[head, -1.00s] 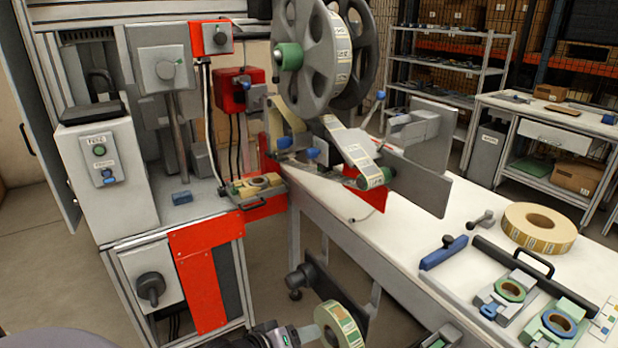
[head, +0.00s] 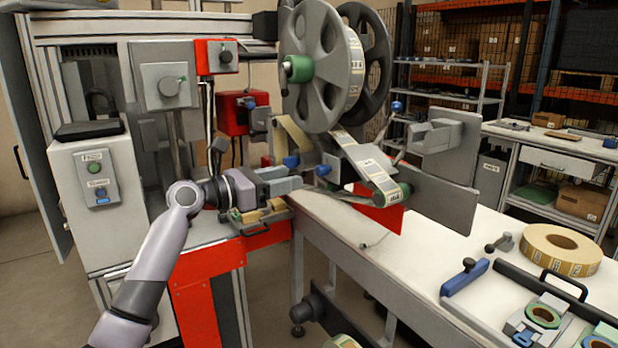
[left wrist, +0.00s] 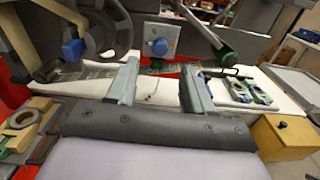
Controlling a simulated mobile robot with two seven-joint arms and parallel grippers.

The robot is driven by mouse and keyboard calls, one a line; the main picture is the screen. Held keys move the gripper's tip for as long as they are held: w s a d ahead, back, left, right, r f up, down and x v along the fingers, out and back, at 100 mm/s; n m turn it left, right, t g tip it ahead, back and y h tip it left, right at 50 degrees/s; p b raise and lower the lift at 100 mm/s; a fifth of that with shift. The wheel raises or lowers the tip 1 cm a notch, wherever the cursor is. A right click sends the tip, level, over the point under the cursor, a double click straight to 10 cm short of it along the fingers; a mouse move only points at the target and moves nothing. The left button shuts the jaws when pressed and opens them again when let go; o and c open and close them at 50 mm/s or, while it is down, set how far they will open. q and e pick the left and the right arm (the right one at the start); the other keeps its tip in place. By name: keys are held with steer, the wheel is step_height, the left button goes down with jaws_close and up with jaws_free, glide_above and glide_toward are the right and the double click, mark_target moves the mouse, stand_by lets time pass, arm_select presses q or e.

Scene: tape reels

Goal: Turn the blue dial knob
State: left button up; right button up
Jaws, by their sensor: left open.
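In the left wrist view a blue dial knob (left wrist: 160,47) sits on a square grey plate, just beyond and between the fingertips. Another blue knob (left wrist: 73,50) is further left there, near the reel. In the head view, blue knobs show at the labeller under the big reel, one nearer (head: 291,162) and one to its right (head: 323,170); I cannot tell which matches the plate-mounted one. My left gripper (head: 292,178) is open and empty in front of the labeller; its fingers also show in the left wrist view (left wrist: 160,68). They appear apart from the knob. My right gripper is not in view.
A large grey reel (head: 322,65) stands above the labeller. A grey panel (head: 445,190) is to its right. The white table (head: 400,255) carries a tape roll (head: 560,250) and a blue-handled tool (head: 464,278). A control box (head: 95,190) stands left of my arm.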

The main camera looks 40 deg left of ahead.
mark_target(317, 171)
arm_select(q)
steer(key=x, duration=0.6)
steer(key=shift+w+d, duration=0.1)
steer(key=shift+w, duration=0.1)
jaws_close()
